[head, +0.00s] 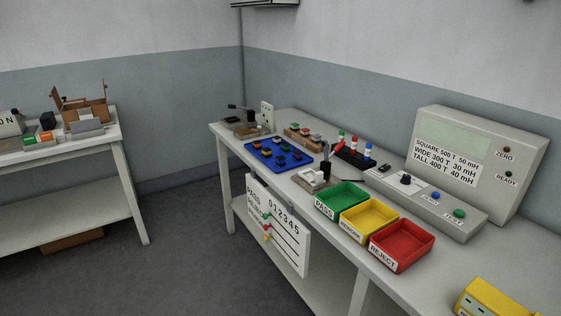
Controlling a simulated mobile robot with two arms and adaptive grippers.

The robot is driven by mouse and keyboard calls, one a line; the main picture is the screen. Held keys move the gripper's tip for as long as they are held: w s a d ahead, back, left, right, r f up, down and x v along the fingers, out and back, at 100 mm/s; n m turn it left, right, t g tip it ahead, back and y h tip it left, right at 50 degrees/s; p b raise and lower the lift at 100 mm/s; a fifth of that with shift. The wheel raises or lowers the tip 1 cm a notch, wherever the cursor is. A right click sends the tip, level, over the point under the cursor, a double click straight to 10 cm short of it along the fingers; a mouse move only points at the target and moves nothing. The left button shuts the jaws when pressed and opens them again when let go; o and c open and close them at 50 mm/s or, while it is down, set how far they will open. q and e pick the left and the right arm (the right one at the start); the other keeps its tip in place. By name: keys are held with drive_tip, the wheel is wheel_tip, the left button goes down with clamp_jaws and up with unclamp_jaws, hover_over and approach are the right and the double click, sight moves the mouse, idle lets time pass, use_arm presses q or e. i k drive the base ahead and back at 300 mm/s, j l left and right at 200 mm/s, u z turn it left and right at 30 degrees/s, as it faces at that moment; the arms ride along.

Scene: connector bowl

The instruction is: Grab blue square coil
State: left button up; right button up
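A blue mat or tray (274,165) lies on the workbench at the middle of the head view. Several small dark coil-like pieces (281,154) with coloured parts, some reddish or orange, sit spread over it. They are too small for me to tell which is the blue square coil; a blue piece would also blend with the mat. Neither of my grippers shows in the head view.
Green (343,199), yellow (369,220) and red (402,245) bins line the bench's front edge. Behind them stands a grey tester (478,150). A black rack (352,158) holds coloured-topped items. A second table (60,155) stands left, with open floor (180,230) between.

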sight(279, 160)
drive_tip(key=i+j+z, duration=0.1)
drive_tip(key=i+j, duration=0.25)
drive_tip(key=i, duration=0.2)
drive_tip(key=i+j, duration=0.35)
drive_tip(key=i, duration=0.15)
drive_tip(key=l+z, duration=0.05)
